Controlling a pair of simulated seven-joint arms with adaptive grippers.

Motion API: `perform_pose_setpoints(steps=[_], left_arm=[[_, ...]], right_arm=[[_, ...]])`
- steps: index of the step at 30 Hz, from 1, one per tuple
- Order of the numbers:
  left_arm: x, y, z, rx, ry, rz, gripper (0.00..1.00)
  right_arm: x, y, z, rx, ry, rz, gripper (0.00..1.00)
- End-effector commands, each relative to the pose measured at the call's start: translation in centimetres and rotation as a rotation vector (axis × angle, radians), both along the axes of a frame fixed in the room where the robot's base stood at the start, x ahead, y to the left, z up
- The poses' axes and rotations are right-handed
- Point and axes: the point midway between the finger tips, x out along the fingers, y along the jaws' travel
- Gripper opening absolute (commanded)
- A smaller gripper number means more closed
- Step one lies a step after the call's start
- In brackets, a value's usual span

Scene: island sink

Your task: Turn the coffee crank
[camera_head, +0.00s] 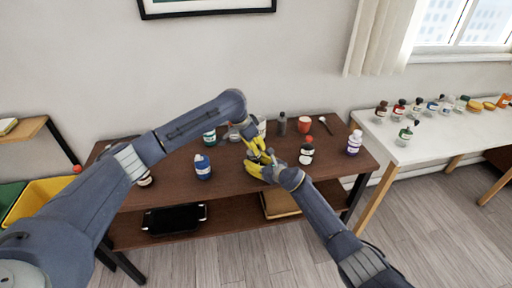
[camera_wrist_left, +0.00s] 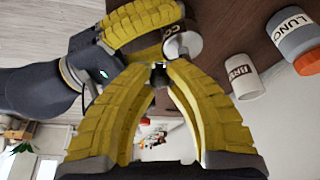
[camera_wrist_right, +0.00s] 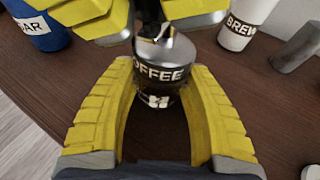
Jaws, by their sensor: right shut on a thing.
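The coffee grinder, a dark jar with a silver top and a "COFFEE" label, stands on the brown table in the right wrist view (camera_wrist_right: 160,72). It also shows in the left wrist view (camera_wrist_left: 186,45); in the head view the grippers mostly hide it. My right gripper (camera_head: 262,167) has its yellow fingers around the jar's body. My left gripper (camera_head: 257,150) is above the jar, its fingertips on either side of the dark crank knob (camera_wrist_left: 158,76). I cannot tell whether they press on the knob.
A blue sugar container (camera_head: 203,168) stands left of the grippers. A white "BREW" container (camera_wrist_right: 240,34) is close behind the grinder. A white table (camera_head: 440,132) holds several bottles.

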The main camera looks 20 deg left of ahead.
Motion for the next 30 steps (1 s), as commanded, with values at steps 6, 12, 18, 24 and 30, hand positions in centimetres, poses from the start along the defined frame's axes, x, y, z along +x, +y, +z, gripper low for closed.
perform_pose_setpoints(steps=[6,12,18,24,30], left_arm=[[0.0,0.0,0.0,0.0,0.0,0.0,0.0],[0.0,0.0,0.0,0.0,0.0,0.0,0.0],[-0.1,0.3,0.1,0.002,0.001,-0.061,0.0],[-0.3,0.8,0.0,0.001,0.002,-0.217,0.0],[-0.4,1.2,0.1,0.0,0.001,-0.372,0.0]], right_arm=[[0.0,0.0,0.0,-0.001,0.001,0.0,0.16],[0.0,0.0,0.0,-0.001,0.001,0.0,0.16],[0.0,0.0,0.0,0.0,0.001,0.0,0.16],[0.0,0.0,0.0,0.0,0.001,0.0,0.16],[0.0,0.0,0.0,0.0,0.001,0.0,0.16]])
